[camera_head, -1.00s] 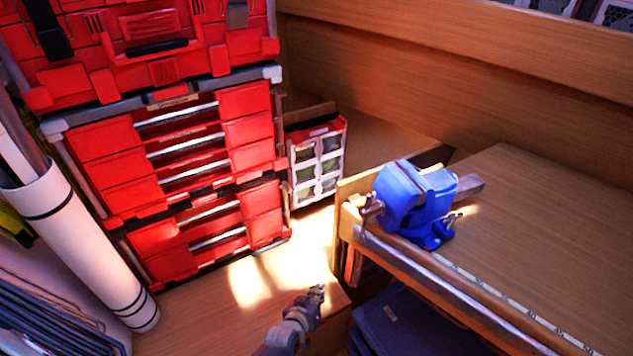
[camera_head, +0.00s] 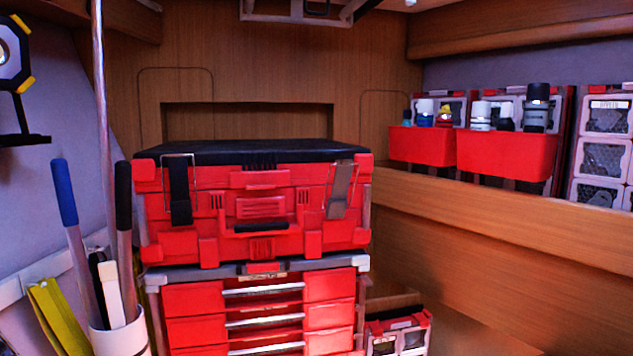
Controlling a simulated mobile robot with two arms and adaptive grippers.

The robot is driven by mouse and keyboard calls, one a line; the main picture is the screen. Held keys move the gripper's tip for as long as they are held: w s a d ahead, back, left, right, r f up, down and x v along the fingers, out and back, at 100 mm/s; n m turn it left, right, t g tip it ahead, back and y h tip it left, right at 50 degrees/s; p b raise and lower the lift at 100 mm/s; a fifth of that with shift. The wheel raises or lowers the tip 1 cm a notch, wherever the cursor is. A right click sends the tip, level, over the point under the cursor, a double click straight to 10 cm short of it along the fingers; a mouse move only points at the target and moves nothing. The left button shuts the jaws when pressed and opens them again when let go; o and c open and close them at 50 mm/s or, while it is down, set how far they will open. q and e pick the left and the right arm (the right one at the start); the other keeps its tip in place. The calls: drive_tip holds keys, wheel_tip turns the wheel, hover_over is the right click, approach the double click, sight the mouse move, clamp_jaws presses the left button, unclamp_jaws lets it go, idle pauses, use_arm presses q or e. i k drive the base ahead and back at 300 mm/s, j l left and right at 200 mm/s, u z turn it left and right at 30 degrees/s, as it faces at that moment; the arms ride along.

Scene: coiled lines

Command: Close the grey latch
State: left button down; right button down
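The grey latch (camera_head: 339,190) is on the right of the front face of the red toolbox (camera_head: 215,240). It hangs slightly tilted, with a thin wire loop around its upper part, and I cannot tell whether it is fastened. A black latch (camera_head: 180,194) with a similar wire loop is on the left of the same face. The toolbox's black lid (camera_head: 255,152) lies flat on top. Neither of my grippers is in view.
The toolbox stands on a red drawer unit (camera_head: 330,312). A white tube (camera_head: 122,340) with long-handled tools stands at the left. A small red-and-white organizer (camera_head: 399,335) is at the lower right. Red bins (camera_head: 507,156) with bottles sit on the right shelf.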

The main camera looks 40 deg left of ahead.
sight(335, 208)
drive_tip(key=u, duration=2.6)
drive_tip(key=k+l, duration=0.1)
drive_tip(key=l, duration=0.2)
drive_tip(key=k+l, duration=0.15)
drive_tip(key=l, duration=0.15)
